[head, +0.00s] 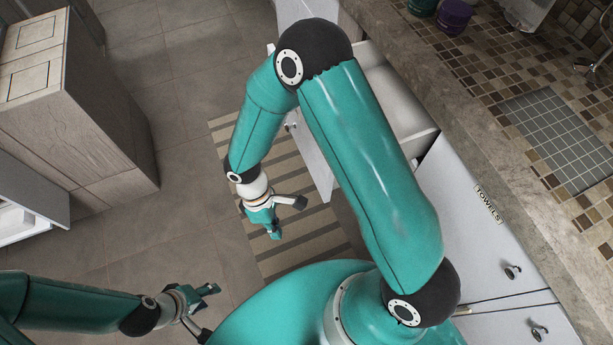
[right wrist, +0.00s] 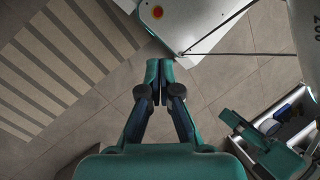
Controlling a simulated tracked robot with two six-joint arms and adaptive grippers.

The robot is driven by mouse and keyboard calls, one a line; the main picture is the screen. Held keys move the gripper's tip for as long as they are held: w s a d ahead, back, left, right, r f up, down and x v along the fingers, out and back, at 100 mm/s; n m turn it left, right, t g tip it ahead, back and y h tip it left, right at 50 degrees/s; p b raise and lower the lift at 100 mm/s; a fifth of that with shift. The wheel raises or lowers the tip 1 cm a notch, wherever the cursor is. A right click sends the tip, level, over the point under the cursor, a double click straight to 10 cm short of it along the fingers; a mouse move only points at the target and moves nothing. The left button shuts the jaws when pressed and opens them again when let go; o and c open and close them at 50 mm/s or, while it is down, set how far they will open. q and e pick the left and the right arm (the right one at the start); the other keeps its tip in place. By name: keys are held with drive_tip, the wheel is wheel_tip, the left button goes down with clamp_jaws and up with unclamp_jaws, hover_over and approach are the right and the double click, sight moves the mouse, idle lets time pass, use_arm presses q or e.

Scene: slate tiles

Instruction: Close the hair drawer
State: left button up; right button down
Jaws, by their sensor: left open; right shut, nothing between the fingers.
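An open drawer (head: 402,112) with a pale interior sticks out of the white cabinet in the head view, partly behind my right arm. Its white front (head: 313,158) has a round knob. No label on it is readable, so I cannot tell whether it is the hair drawer. My right gripper (head: 275,232) is shut and empty, apart from the drawer front, to its left over the striped mat. Its closed fingertips show in the right wrist view (right wrist: 158,70). My left gripper (head: 207,308) is open and empty at the lower left, far from the drawer.
The striped mat (head: 300,222) lies on the tiled floor. A closed drawer labelled TOWELS (head: 467,238) is right of the open one, below the counter (head: 470,95). A wooden cabinet (head: 75,110) stands at the left, with an open white compartment (head: 25,220) below. Floor between is clear.

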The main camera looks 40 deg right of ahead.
drive_tip(key=w+d+r+n+t+h+b, duration=0.1)
drive_tip(key=w+d+r+n+h, duration=0.1)
drive_tip(key=w+r+n+h, duration=0.3)
drive_tip(key=w+d+r+n+t+h+b, duration=0.1)
drive_tip(key=w+d+r+h+b, duration=0.1)
drive_tip(key=w+r+h, duration=0.35)
drive_tip(key=y, duration=0.2)
approach(318, 174)
wheel_tip(318, 174, down, 4)
drive_tip(key=d, duration=0.3)
drive_tip(key=shift+s+f, duration=0.2)
drive_tip(key=shift+s, duration=0.2)
drive_tip(key=shift+s+d, duration=0.1)
drive_tip(key=shift+d, duration=0.4)
